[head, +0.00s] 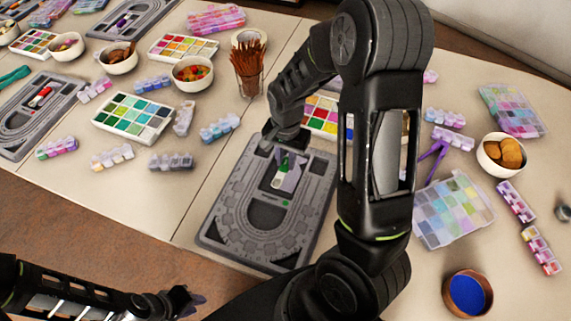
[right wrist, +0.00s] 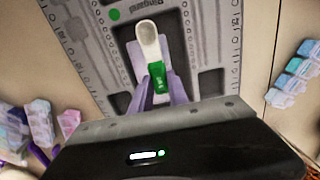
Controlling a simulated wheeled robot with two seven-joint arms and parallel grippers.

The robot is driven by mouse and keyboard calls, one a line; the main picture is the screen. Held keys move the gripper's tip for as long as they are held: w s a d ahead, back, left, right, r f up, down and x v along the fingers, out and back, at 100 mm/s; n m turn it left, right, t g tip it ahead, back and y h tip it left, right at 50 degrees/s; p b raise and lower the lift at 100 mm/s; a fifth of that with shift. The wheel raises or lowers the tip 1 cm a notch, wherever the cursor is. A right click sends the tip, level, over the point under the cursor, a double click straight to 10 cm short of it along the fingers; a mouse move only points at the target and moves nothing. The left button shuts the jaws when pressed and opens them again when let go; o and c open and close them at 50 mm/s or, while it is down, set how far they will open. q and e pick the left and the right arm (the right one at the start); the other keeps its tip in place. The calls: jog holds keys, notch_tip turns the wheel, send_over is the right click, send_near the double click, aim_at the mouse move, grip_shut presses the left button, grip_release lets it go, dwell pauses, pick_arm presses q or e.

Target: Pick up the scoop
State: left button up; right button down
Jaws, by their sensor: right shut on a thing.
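The scoop (right wrist: 148,42) has a pale bowl and a green handle. It lies over the dark recess of the grey bead board (head: 222,238); I cannot tell whether it touches the board. In the head view it shows small (head: 279,181) at the gripper's tip. My right gripper (right wrist: 157,88) is shut on the green handle, with a purple finger on each side; it also shows in the head view (head: 287,172). My left gripper (head: 192,299) is at the bottom left, far from the scoop. Its fingers are too dark and edge-on to read.
A cup of brown sticks (head: 247,70) stands behind the board. Bead trays (head: 133,117) and small bowls surround it. Purple pliers (head: 433,152), a clear bead box (head: 453,208) and a blue-filled bowl (head: 467,294) are to the right. My right arm hides part of the table.

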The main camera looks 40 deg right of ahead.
aim_at(286, 163)
notch_tip(286, 163, up, 8)
jog(key=shift+f, duration=0.25)
jog(key=shift+r, duration=0.3)
